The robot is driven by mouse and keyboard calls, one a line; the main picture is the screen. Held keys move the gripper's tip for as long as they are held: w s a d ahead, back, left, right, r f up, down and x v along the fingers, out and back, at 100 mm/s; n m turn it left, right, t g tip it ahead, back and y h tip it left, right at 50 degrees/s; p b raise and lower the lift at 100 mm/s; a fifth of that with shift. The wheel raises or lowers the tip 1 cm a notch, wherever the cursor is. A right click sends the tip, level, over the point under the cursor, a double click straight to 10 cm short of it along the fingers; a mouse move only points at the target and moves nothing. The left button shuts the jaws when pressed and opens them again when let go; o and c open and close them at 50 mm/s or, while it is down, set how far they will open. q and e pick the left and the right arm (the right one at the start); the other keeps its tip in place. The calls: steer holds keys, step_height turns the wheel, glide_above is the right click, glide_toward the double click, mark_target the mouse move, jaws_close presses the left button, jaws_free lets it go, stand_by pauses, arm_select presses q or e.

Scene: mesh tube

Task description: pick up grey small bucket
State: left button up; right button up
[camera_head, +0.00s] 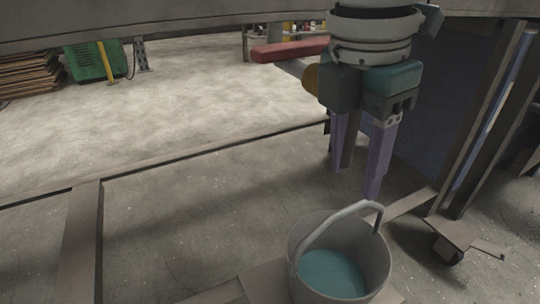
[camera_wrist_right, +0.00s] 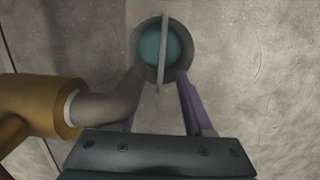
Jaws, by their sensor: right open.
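The grey small bucket (camera_head: 378,257) stands upright at the bottom of the head view, with a teal inside and its grey handle raised in an arch across the top. In the right wrist view the bucket (camera_wrist_right: 148,72) is at the top centre, seen from above, with the handle running across its opening. My right gripper (camera_head: 355,180) points down with its purple fingers apart, above and behind the bucket in the head view. It is empty and apart from the handle. In the right wrist view its fingers (camera_wrist_right: 160,100) reach toward the bucket's near side. My left gripper is out of view.
The bucket stands on a flat brownish beam or board (camera_head: 265,282). A dark upright metal frame (camera_head: 492,120) stands to the right, with a caster (camera_head: 447,250) at its foot. A long rail crosses the floor on the left. The concrete floor (camera_head: 180,240) between them is clear.

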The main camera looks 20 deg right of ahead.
mark_target(350, 207)
steer(key=f+b, duration=0.2)
steer(key=f, duration=0.1)
steer(key=f+b, duration=0.1)
steer(key=f, duration=0.1)
steer(key=shift+s+d, duration=0.15)
steer(key=shift+s, duration=0.1)
steer(key=shift+w+d+f+b, duration=0.1)
steer(key=shift+d+f+b, duration=0.05)
steer(key=shift+f+b, duration=0.35)
steer(key=f+b, duration=0.2)
steer(key=f, duration=0.1)
steer(key=f+b, duration=0.2)
steer(key=shift+d, duration=0.25)
jaws_close()
steer(key=shift+r, duration=0.1)
